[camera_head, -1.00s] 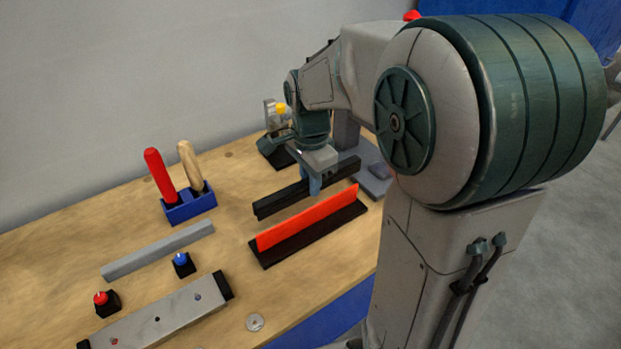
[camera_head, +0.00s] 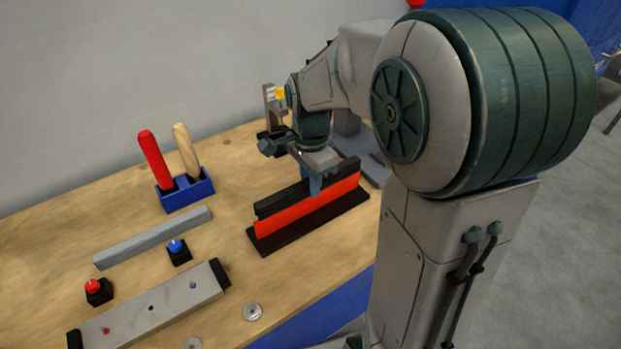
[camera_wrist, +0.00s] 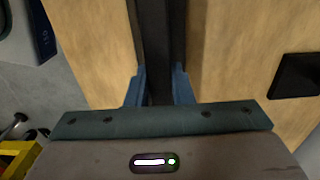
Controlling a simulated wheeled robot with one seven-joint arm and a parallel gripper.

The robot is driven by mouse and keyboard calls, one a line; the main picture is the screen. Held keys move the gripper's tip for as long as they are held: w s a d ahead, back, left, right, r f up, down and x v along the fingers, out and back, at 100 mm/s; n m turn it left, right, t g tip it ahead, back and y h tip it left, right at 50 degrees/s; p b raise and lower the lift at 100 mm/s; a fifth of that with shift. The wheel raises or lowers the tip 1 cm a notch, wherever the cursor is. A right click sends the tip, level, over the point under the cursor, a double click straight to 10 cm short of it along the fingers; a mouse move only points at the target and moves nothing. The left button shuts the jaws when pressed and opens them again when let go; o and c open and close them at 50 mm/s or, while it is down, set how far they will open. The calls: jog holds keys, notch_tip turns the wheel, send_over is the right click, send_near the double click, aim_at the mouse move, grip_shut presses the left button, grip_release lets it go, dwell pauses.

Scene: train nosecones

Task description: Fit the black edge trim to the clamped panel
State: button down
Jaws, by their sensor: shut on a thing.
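The black edge trim (camera_head: 282,198) is a long dark bar held level between the jaws of my gripper (camera_head: 315,186). The red panel (camera_head: 300,214) stands upright in a black clamp base (camera_head: 318,226) on the bench. In the head view the trim lies parallel to the panel along its top edge, with most of the red face showing below it. I cannot tell whether the trim is seated on the edge or just above or behind it. In the wrist view the blue fingers of my gripper (camera_wrist: 158,92) are shut on the trim (camera_wrist: 157,40); the red panel is not seen there.
A blue holder (camera_head: 187,196) with a red and a wooden handle stands at the left. A grey bar (camera_head: 150,238), a blue button (camera_head: 178,250), a red button (camera_head: 97,290) and a grey plate (camera_head: 155,308) lie on the wooden bench (camera_head: 225,165). A grey fixture stands behind my gripper.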

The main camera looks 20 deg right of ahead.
jog(key=shift+f+b, duration=0.95)
jog(key=shift+f, duration=0.6)
jog(key=c, duration=1.2)
grip_release()
notch_tip(320, 180, up, 14)
jog(key=s+f+n+t, duration=0.1)
jog(key=s+f+n, duration=0.2)
jog(key=s+n, duration=0.1)
jog(key=s+f+n+t+p, duration=0.1)
jog(key=s+f+n, duration=0.1)
jog(key=s+n, duration=0.3)
jog(key=s+f+n, duration=0.3)
jog(key=s+n, duration=0.1)
jog(key=n, duration=0.1)
jog(key=shift+s+d+f+t, duration=0.15)
jog(key=shift+s+f+t, duration=0.15)
jog(key=shift+s+t, duration=0.1)
